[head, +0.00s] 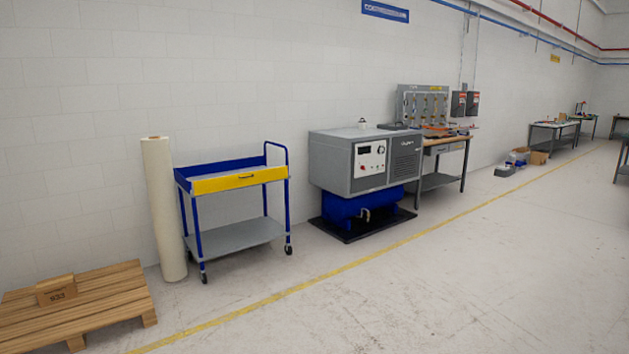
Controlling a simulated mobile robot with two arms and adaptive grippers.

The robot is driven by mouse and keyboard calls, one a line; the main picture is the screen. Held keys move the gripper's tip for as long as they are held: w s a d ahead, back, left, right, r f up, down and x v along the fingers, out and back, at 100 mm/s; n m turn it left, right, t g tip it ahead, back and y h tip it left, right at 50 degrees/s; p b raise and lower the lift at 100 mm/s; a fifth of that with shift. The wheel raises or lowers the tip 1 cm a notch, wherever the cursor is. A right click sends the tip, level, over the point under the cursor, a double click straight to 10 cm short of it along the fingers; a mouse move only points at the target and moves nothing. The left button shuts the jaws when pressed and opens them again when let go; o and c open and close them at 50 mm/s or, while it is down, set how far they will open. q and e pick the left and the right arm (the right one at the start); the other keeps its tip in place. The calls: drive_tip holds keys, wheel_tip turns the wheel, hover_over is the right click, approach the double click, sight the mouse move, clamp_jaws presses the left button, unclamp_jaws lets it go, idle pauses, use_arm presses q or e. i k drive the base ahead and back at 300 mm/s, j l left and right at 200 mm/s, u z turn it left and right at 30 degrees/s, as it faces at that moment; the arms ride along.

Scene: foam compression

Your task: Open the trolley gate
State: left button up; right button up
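A blue trolley (197,227) stands against the wall, left of the middle of the head view. It has a grey lower shelf (236,238), a raised push handle at its right end and dark castors. A yellow gate (238,181) runs along the front of its top tray, standing upright between the blue corner posts. The gate looks closed. The inside of the top tray is mostly hidden behind the gate. Neither of my grippers is in view.
A wooden pallet (95,295) with a small cardboard box (56,290) lies at the front left. A tall white roll (163,208) stands left of the trolley. A grey machine (336,165) on a blue tank stands to its right. The floor in front is clear, crossed by a yellow line (290,291).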

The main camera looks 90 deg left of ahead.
sight(227, 182)
drive_tip(key=u, duration=3.25)
drive_tip(key=i+z, duration=0.1)
drive_tip(key=i, duration=2.45)
drive_tip(key=i+l+u, duration=0.1)
drive_tip(key=i, duration=0.7)
drive_tip(key=i+l+u, duration=0.1)
drive_tip(key=i, duration=0.65)
